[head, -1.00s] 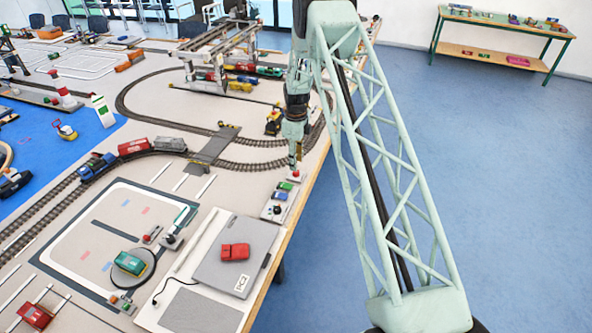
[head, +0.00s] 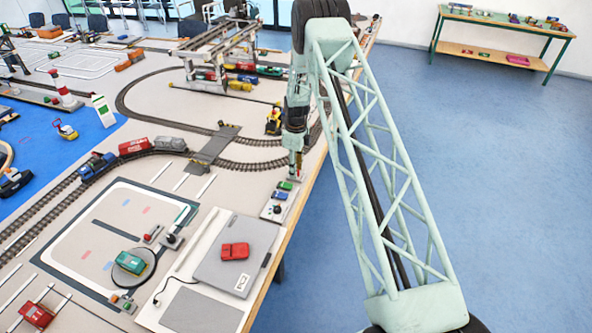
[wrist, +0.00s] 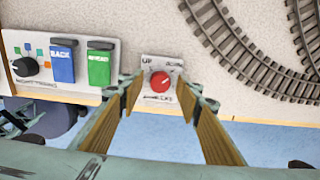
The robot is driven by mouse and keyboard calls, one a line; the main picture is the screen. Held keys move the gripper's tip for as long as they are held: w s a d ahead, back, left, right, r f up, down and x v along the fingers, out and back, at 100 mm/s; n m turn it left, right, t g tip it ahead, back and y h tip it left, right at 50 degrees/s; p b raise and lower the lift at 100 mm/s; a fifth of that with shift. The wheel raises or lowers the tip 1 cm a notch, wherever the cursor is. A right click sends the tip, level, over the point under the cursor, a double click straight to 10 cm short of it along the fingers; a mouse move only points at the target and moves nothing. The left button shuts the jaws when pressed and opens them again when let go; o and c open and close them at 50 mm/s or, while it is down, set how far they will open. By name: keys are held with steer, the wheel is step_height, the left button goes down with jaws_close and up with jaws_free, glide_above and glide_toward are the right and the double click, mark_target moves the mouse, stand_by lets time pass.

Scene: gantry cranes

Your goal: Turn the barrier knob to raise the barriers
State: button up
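The red round barrier knob (wrist: 160,82) sits on a small white panel (wrist: 150,62) with "UP" at its upper left, in the wrist view. My gripper (wrist: 160,92) is open, with one wooden-looking finger on each side of the knob and gaps between. Whether the fingertips are level with the knob or above it, I cannot tell. In the head view my gripper (head: 295,172) points down at the table's right edge and hides the knob. The level crossing (head: 212,146) on the track is in the head view; its barriers are too small to make out.
Blue "BACK" (wrist: 62,62) and green "AHEAD" (wrist: 99,64) switches and a black knob (wrist: 25,67) are left of the knob panel. Curved track (wrist: 245,50) lies to the right. A laptop-like grey box (head: 235,268) with a red car stands nearer. The floor beyond the edge is clear.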

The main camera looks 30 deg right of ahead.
steer(key=c, duration=0.8)
steer(key=shift+c, duration=0.2)
steer(key=shift+n+b, duration=0.5)
steer(key=shift+b, duration=0.15)
steer(key=shift+f+n+b, duration=0.15)
steer(key=shift+n+b, duration=0.65)
steer(key=shift+b, duration=0.05)
steer(key=n+b, duration=0.3)
steer(key=n, duration=0.2)
steer(key=shift+b, duration=0.4)
steer(key=n+b, duration=0.2)
steer(key=n, duration=0.3)
steer(key=shift+n+b, duration=0.3)
steer(key=shift+b, duration=0.05)
steer(key=shift+n+b, duration=0.7)
steer(key=shift+n, duration=1.6)
steer(key=shift+r, duration=0.2)
